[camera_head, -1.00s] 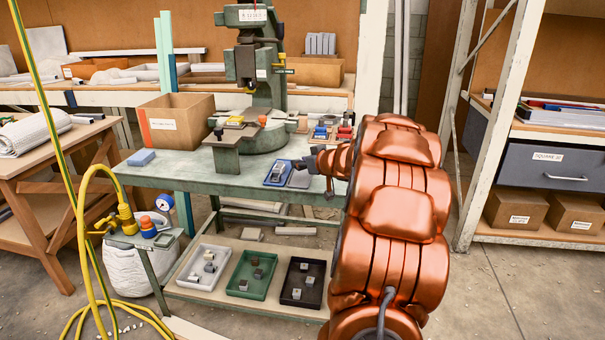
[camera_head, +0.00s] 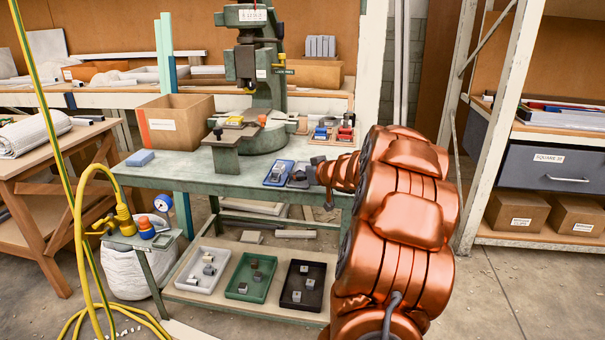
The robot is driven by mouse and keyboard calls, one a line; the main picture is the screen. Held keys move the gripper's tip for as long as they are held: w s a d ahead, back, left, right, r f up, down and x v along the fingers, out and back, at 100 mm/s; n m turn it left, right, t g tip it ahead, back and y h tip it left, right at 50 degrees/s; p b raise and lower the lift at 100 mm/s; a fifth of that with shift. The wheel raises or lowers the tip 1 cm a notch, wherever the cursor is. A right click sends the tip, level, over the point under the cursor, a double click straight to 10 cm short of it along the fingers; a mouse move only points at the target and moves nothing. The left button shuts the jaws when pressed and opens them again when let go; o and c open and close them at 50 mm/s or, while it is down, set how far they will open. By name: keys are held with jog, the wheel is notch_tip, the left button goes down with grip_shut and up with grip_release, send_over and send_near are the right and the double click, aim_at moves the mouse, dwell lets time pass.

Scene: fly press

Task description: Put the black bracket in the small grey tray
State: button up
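The small grey tray (camera_head: 290,185) lies on the green press bench, right beside a small blue tray (camera_head: 268,184). A small dark piece (camera_head: 298,175), which looks like the black bracket, shows in the grey tray; its exact shape is too small to make out. My gripper (camera_head: 314,171) is just right of the grey tray, at the end of my copper-coloured arm. Its fingers are small, dark and partly hidden, so I cannot tell whether they are open or touch the dark piece.
The green fly press (camera_head: 262,90) stands behind the trays. A cardboard box (camera_head: 180,122) and a blue block (camera_head: 140,158) are to the left. Small red and blue items (camera_head: 345,133) sit behind my gripper. White, green and black trays with small blocks stand on the shelf below.

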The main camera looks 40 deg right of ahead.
jog(key=shift+r, duration=0.25)
jog(key=p+v, duration=0.3)
jog(key=v, duration=0.9)
